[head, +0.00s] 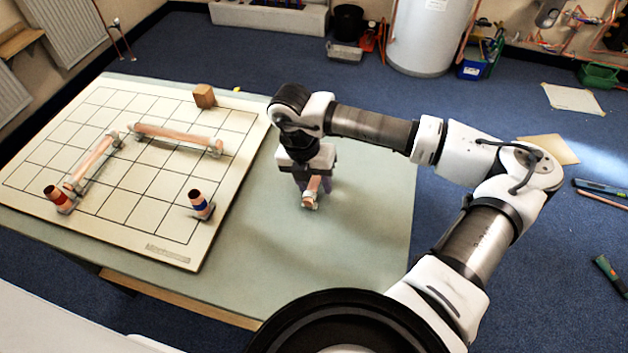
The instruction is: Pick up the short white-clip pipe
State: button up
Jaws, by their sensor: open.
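A short copper pipe with a pale clip (310,197) is on the green table (355,235), right of the grid board. My gripper (315,184) points down over this pipe, with its fingers around or just beside it. The gripper is open. Its body hides the pipe's far end, and I cannot tell whether the fingers touch the pipe.
The white grid board (130,225) holds a copper pipe at the left (92,163), another at the back (175,138), a red-banded fitting (55,195) and a blue-banded fitting (199,206). A wooden block (204,96) stands at its back edge. The table's right front is clear.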

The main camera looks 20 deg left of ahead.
grip_shut()
jog(key=shift+r, duration=0.1)
